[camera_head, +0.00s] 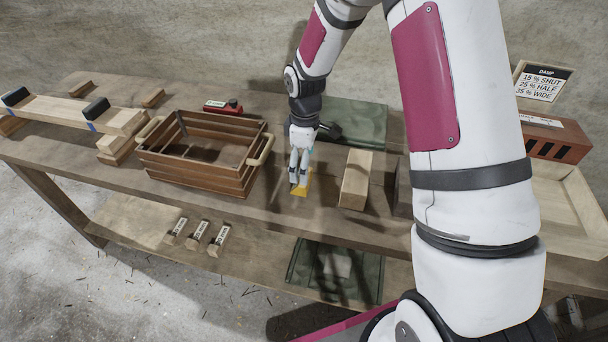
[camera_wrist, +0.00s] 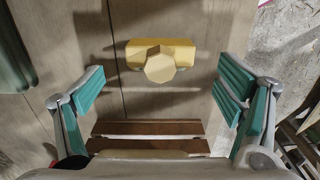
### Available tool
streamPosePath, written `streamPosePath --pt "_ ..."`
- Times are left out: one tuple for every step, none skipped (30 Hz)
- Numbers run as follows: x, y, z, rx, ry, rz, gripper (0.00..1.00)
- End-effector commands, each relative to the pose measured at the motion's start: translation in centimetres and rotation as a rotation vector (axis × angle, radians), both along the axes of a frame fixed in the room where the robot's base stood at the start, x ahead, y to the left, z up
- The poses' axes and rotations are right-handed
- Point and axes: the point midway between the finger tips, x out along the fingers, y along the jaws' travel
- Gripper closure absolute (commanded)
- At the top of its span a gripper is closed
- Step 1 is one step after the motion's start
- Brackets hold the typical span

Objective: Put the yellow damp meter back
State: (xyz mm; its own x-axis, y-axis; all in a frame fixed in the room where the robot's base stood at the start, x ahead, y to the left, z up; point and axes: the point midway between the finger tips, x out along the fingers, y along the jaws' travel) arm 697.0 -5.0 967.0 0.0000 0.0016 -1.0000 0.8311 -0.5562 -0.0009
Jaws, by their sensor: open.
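The yellow damp meter (camera_head: 301,186) lies on the bench top, just right of the wooden slatted crate. In the wrist view the yellow meter (camera_wrist: 160,58) shows as a block with a rounded, faceted knob on it, ahead of the fingertips. My gripper (camera_head: 299,175) is right above the meter in the head view, pointing down. In the wrist view my gripper (camera_wrist: 168,90) is open, its teal pads spread wide to either side, with nothing between them. The fingers partly cover the meter in the head view.
The slatted crate (camera_head: 200,178) stands close on the left; its slats show in the wrist view (camera_wrist: 150,128). A timber block (camera_head: 355,180) stands on the right. A damp sign (camera_head: 543,82) and a brick-red box (camera_head: 552,140) are far right.

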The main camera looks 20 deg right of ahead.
Motion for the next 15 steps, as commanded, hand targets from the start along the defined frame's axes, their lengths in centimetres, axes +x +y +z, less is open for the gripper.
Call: streamPosePath --pt "0.2 0.0 1.0 0.0 -0.004 -0.001 0.14" --pt "0.1 0.0 1.5 -0.001 -0.003 -0.001 0.14" --pt "0.1 0.0 2.2 0.0 -0.002 0.0 0.14" --pt "0.1 0.0 2.6 0.0 -0.002 0.0 0.14" --pt "0.1 0.0 3.1 0.0 -0.002 0.001 0.14" --pt "0.1 0.0 3.5 -0.001 -0.002 0.001 0.14" --pt "0.1 0.0 3.8 -0.001 -0.001 0.001 0.14" --pt "0.1 0.0 4.1 -0.001 -0.001 0.001 0.14" --pt "0.0 0.0 4.4 -0.001 0.001 0.001 0.14" --pt "0.0 0.0 4.6 -0.001 0.0 0.001 0.14" --pt "0.0 0.0 4.8 -0.001 -0.002 -0.001 0.14" --pt "-0.1 0.0 5.2 -0.003 -0.004 -0.006 0.14" --pt "-0.2 -0.1 5.6 -0.004 -0.008 -0.012 0.14" --pt "-0.3 -0.1 6.1 -0.007 -0.014 -0.02 0.14" --pt "-0.5 -0.1 7.0 -0.01 -0.022 -0.035 0.14"
